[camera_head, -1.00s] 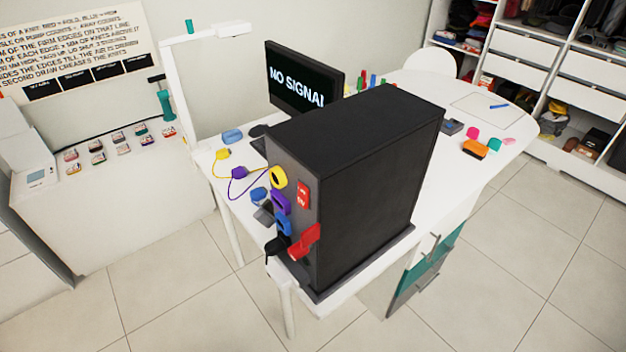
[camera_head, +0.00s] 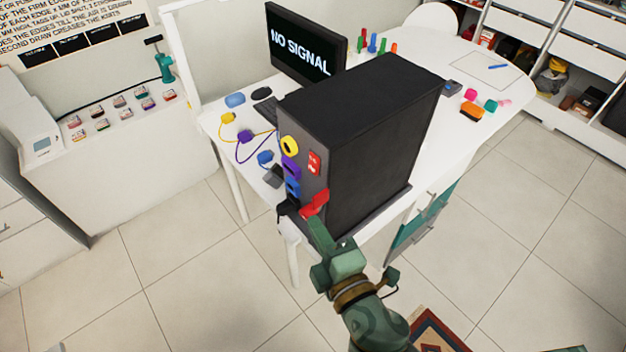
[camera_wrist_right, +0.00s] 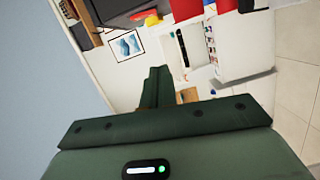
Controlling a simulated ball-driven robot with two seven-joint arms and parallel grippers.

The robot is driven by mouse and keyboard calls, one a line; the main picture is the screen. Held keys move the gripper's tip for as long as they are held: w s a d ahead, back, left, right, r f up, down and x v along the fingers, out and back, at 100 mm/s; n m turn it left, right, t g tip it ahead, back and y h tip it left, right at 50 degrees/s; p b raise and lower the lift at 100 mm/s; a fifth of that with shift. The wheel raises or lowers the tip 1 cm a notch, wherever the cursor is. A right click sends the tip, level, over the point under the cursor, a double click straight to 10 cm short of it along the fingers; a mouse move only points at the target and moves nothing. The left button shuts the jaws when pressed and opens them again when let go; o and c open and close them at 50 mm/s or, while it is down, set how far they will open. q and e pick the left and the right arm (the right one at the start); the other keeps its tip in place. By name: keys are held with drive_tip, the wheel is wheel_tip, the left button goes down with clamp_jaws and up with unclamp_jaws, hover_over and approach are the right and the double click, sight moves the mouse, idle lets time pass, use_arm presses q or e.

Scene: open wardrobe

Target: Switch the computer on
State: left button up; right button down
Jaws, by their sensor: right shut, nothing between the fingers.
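The black computer tower (camera_head: 375,125) stands upright on the white table. Its panel facing me carries a yellow socket (camera_head: 289,145), a purple socket (camera_head: 290,167), blue ones (camera_head: 292,188), a small red label or switch (camera_head: 314,162) and a larger red rocker-like part (camera_head: 315,203) low down. A black plug (camera_head: 286,208) is at its lower left corner. The monitor (camera_head: 305,42) reads "NO SIGNAL". My right gripper (camera_head: 316,222) is shut and empty, its tip just below the red rocker; I cannot tell whether they touch. Its shut fingers also show in the right wrist view (camera_wrist_right: 157,85). My left gripper is not in view.
Yellow (camera_head: 228,118), purple (camera_head: 245,136) and blue (camera_head: 265,158) cable plugs lie on the table left of the tower. A teal and grey panel (camera_head: 420,225) hangs below the table on the right.

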sight(313, 164)
drive_tip(key=w+p, duration=0.2)
drive_tip(key=w, duration=0.9)
drive_tip(key=shift+w+a+f+p, duration=0.3)
drive_tip(key=shift+f+p, duration=0.1)
